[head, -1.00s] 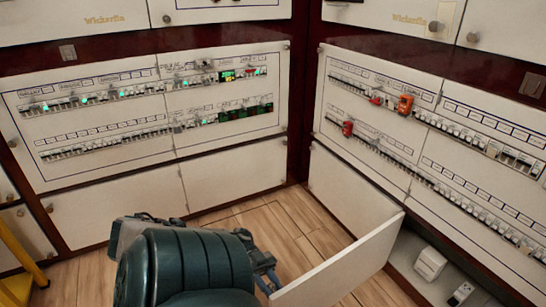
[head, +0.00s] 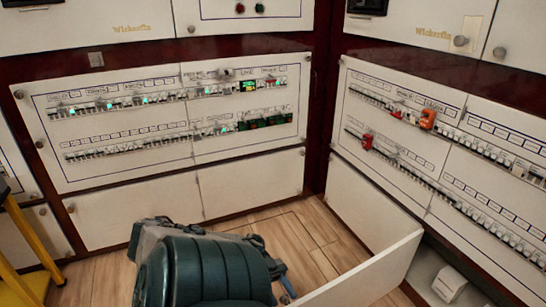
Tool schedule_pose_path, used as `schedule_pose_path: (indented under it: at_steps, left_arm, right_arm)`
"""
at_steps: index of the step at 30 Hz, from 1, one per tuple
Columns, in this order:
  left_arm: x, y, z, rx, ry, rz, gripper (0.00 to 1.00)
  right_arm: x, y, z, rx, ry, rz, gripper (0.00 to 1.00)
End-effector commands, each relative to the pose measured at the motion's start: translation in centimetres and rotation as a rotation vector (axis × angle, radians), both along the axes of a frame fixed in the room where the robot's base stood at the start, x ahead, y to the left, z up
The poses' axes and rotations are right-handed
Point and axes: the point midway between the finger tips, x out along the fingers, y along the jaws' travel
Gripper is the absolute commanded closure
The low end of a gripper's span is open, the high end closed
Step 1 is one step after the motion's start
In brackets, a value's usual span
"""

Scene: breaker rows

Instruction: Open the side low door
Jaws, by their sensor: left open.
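The side low door (head: 365,272) is a white panel low on the right-hand cabinet wall. It stands swung out into the room, and the compartment behind it (head: 425,275) is exposed at its right. My left arm comes in from the bottom, and its bulky teal link hides much of the gripper. My left gripper (head: 284,287) is open beside the door's near, free end. I cannot tell whether it touches the door. My right gripper is out of view.
A white box (head: 449,283) sits in the open compartment. A closed low panel (head: 365,207) adjoins the door. Breaker rows line both walls above. A yellow-framed stand (head: 30,245) is at the left. Wooden floor (head: 305,235) is clear between the cabinets.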

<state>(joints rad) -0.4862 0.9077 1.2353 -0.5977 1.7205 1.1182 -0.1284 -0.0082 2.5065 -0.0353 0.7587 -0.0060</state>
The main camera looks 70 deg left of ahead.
Motion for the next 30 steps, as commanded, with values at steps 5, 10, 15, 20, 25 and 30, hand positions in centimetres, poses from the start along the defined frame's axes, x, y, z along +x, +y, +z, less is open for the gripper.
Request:
schedule_pose_path:
  at_steps: [5,10,15,20,25,30]
  left_arm:
    - [-0.5,3.8,0.0,0.003,0.001,0.004,0.53]
    - [-1.0,6.8,-0.1,0.002,0.001,0.004,0.53]
    - [-1.3,8.4,-0.1,0.002,0.001,0.002,0.53]
    - [-1.4,8.8,0.0,0.001,0.000,0.001,0.53]
    - [-1.4,8.8,0.0,0.001,0.001,0.001,0.53]
    - [-1.4,8.8,0.0,0.001,0.001,0.001,0.53]
  right_arm:
    - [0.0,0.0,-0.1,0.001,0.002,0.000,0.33]
    - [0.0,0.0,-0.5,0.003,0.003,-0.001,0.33]
    - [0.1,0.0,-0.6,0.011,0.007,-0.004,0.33]
    - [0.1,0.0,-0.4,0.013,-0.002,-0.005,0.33]
    - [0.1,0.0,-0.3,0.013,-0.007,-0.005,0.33]
    - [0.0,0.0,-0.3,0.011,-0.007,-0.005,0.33]
